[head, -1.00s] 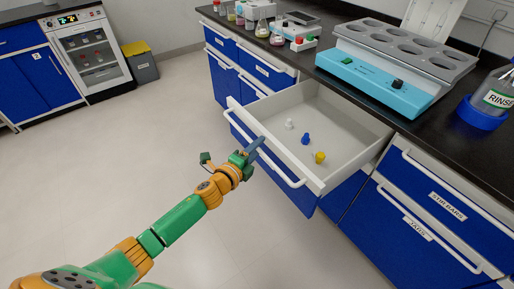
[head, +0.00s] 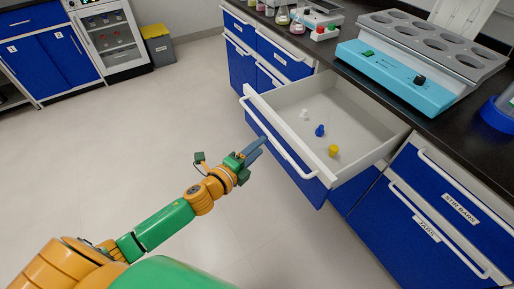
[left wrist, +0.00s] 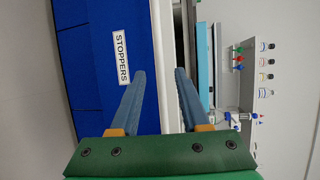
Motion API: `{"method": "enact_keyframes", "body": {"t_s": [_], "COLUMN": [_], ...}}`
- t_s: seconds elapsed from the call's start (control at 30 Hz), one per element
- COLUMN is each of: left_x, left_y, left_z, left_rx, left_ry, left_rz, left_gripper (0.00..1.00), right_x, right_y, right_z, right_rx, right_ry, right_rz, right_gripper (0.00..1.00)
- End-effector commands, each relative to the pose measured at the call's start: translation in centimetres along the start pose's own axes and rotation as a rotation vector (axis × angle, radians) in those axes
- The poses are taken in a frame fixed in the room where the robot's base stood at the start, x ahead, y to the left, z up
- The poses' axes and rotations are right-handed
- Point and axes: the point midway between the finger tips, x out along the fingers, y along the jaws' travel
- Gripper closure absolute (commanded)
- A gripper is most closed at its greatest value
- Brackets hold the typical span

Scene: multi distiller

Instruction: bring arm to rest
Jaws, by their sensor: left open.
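My left arm comes in from the lower left in the head view. Its gripper (head: 257,150) is beside the front of an open drawer (head: 288,152), and no stopper is in it. In the left wrist view the two blue-grey fingers (left wrist: 155,85) are apart with nothing between them. Beyond them is a blue drawer front labelled STOPPERS (left wrist: 122,60). My right gripper is not in view.
The pulled-out drawer holds a white stopper (head: 304,115), a blue stopper (head: 320,131) and a yellow stopper (head: 333,151). A blue heating unit (head: 400,72) stands on the black counter above. The floor (head: 140,140) to the left is clear.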

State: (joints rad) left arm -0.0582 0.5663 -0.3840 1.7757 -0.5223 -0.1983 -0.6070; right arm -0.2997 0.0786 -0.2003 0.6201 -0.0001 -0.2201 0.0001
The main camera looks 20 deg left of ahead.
Motion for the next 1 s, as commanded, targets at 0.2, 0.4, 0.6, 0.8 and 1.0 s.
{"method": "enact_keyframes", "body": {"t_s": [0.2, 0.4, 0.6, 0.8, 1.0], "left_x": [0.0, -2.6, -15.4, -27.8, -31.4], "left_y": [0.1, 11.2, 27.6, 34.1, 35.3], "left_z": [0.0, 2.0, -1.6, -8.2, -10.4], "left_rx": [-0.006, -0.394, -1.006, -1.342, -1.419], "left_ry": [-0.002, -0.170, -0.565, -0.915, -1.025], "left_rz": [0.005, 0.296, 0.721, 0.966, 1.026], "left_gripper": [0.54, 0.54, 0.54, 0.54, 0.54], "right_x": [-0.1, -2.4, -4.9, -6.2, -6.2], "right_y": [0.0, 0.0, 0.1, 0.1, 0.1], "right_z": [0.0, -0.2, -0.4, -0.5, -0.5], "right_rx": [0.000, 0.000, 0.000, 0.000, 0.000], "right_ry": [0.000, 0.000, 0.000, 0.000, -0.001], "right_rz": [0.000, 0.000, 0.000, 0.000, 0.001], "right_gripper": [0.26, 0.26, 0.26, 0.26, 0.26]}}
